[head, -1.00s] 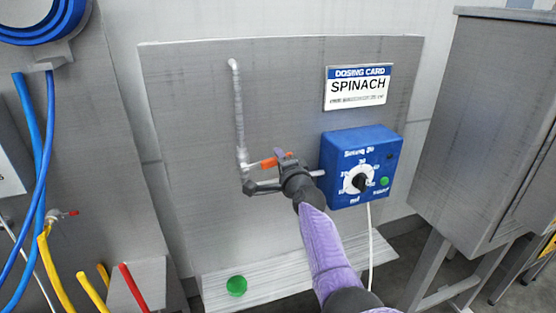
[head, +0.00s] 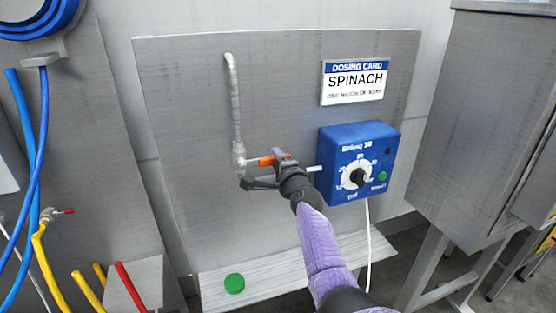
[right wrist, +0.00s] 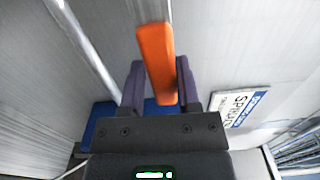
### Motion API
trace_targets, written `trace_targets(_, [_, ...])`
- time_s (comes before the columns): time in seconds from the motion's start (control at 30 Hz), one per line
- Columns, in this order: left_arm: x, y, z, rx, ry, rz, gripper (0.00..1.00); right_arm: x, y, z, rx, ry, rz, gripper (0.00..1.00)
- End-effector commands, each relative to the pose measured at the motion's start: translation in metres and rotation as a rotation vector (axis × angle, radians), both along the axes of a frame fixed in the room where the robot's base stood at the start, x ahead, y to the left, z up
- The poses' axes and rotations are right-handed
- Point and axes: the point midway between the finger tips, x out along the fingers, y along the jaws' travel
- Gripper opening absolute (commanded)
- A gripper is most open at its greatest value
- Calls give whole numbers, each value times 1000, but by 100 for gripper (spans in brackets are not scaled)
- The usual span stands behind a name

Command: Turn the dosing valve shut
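The dosing valve (head: 240,165) sits at the lower end of a grey pipe on the metal panel. Its orange lever (head: 267,160) points right, nearly level, toward the blue dosing box. My right gripper (head: 266,170) is at the lever, its fingers pointing left toward the valve. In the right wrist view the orange lever (right wrist: 155,65) lies between the two purple-grey fingers (right wrist: 158,85), close to the right finger, with a gap at the left one. The gripper looks open around the lever. My left gripper is not in view.
The blue dosing box (head: 340,140) with a dial is just right of my gripper, below the SPINACH card (head: 353,82). A green round piece (head: 234,283) is on the ledge below. Hoses (head: 45,150) hang at left; a grey cabinet (head: 475,120) stands at right.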

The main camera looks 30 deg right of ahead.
Motion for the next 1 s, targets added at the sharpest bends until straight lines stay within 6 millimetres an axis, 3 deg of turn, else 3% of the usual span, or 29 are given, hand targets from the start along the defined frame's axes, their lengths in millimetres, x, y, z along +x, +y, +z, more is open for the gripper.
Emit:
trace_targets(0.03, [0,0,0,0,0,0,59,0,0,0,-1,1,0,51])
trace_targets(0.1, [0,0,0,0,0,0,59,0,0,0,-1,0,0,66])
trace_targets(0.13, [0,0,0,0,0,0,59,0,0,0,-1,0,0,68])
trace_targets(0.47, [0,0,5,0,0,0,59,-5,2,3,-4,-2,1,68])
trace_targets(0.7, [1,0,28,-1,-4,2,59,-49,12,4,-3,0,-1,68])
trace_targets(0.9, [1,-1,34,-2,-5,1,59,-87,21,1,-2,0,0,68])
trace_targets(1.0, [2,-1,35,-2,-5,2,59,-95,23,1,-2,-1,-1,68])
